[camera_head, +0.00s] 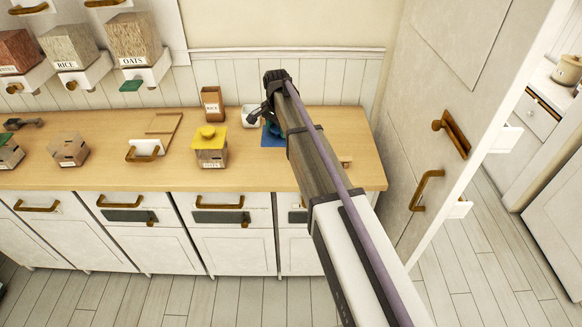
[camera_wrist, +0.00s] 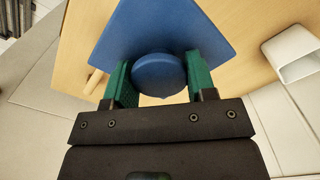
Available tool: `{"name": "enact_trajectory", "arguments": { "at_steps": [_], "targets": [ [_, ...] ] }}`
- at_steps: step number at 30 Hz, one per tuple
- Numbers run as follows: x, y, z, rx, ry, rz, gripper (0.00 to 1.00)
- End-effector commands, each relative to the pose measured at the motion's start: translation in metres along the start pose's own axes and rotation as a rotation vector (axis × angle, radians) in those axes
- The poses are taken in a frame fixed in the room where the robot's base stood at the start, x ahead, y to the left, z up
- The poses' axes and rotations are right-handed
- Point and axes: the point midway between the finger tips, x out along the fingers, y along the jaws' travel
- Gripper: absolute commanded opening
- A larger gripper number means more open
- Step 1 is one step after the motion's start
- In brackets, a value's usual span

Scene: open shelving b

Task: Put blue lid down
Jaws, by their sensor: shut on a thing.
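The blue lid (camera_wrist: 165,28) is a flat square plate with a round blue knob (camera_wrist: 158,74). In the wrist view my gripper (camera_wrist: 158,82) has its green fingers on both sides of the knob, shut on it. In the head view the blue lid (camera_head: 271,139) shows partly behind my arm, over the right part of the wooden counter. My gripper is mostly hidden there by the arm. I cannot tell whether the lid touches the counter.
A white container (camera_head: 250,116) stands just left of the lid, with a brown RICE box (camera_head: 212,103) beyond it. A box with a yellow lid (camera_head: 210,147) stands further left on the counter (camera_head: 108,179). An open door (camera_head: 440,120) is at the right.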

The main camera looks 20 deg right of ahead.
Motion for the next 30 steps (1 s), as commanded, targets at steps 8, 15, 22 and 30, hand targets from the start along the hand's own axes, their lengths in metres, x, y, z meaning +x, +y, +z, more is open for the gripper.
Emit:
{"name": "enact_trajectory", "arguments": {
  "at_steps": [8, 15, 22, 30],
  "targets": [
    [0.025, 0.005, 0.003, -0.008, 0.0, 0.0, 0.26],
    [0.072, 0.005, 0.003, -0.008, 0.0, 0.0, 0.26],
    [0.092, 0.005, 0.003, -0.008, 0.0, 0.0, 0.26],
    [0.104, 0.005, 0.003, -0.008, 0.0, 0.0, 0.27]
  ]
}}
